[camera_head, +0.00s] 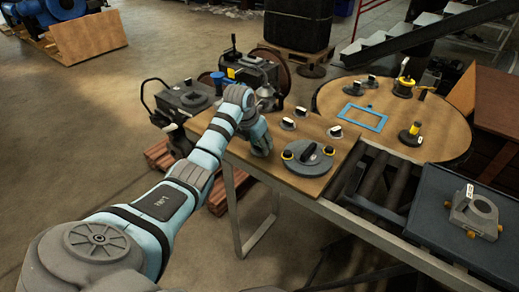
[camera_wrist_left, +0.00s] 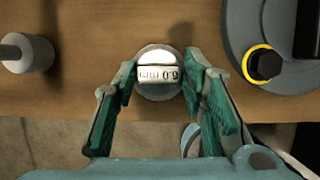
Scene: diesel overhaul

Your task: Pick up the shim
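A shim with a round silver base and a white block labelled "6.0 mm" (camera_wrist_left: 158,74) is on the wooden table in the left wrist view. My left gripper (camera_wrist_left: 160,80) is directly over it, with one green fingertip on each side of the labelled block. The fingertips are very close to the block, and I cannot tell whether they touch it. In the head view my left gripper (camera_head: 262,150) points down at the table, and its fingers hide this shim. Similar small pieces with white tops (camera_head: 288,124) stand beside it. My right gripper is not in view.
A grey round part with yellow-ringed knobs (camera_head: 307,170) lies close to the right of my gripper. A round wooden table (camera_head: 430,110) holds a blue frame (camera_head: 362,117) and several small parts. A dark tray (camera_head: 450,237) with a grey clamp-like part (camera_head: 474,212) is at right.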

